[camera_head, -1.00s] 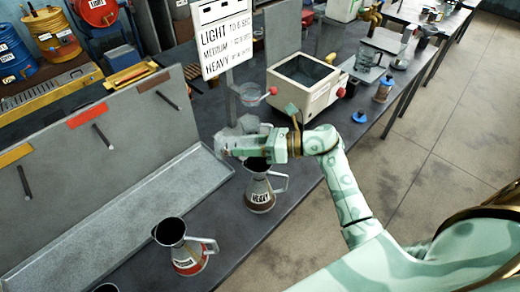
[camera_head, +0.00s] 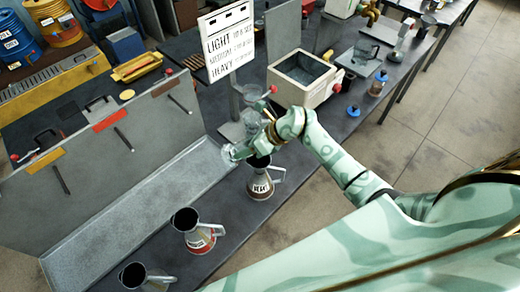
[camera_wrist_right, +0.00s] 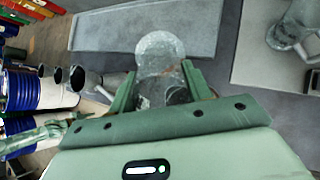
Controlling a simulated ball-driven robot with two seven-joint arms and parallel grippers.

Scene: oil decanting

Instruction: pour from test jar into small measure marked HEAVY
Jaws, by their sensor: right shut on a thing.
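My right gripper (camera_wrist_right: 160,88) is shut on the clear test jar (camera_wrist_right: 158,48), which sits between its two green fingers in the wrist view. In the head view the jar (camera_head: 229,153) shows at the left end of my right gripper (camera_head: 242,149), close above the small measure marked HEAVY (camera_head: 261,188). The jar looks tilted, with its round end to the left. The measure is a grey metal jug, upright on the bench, its handle to the right; the gripper partly covers its dark mouth. I cannot tell whether liquid is flowing. My left gripper is not in view.
A red-banded measure (camera_head: 196,232) and another measure (camera_head: 143,277) stand nearer on the bench. A grey tray (camera_head: 150,195) lies left of the measures. A sign (camera_head: 229,42), a cream square tank (camera_head: 302,78) and glassware stand behind the gripper.

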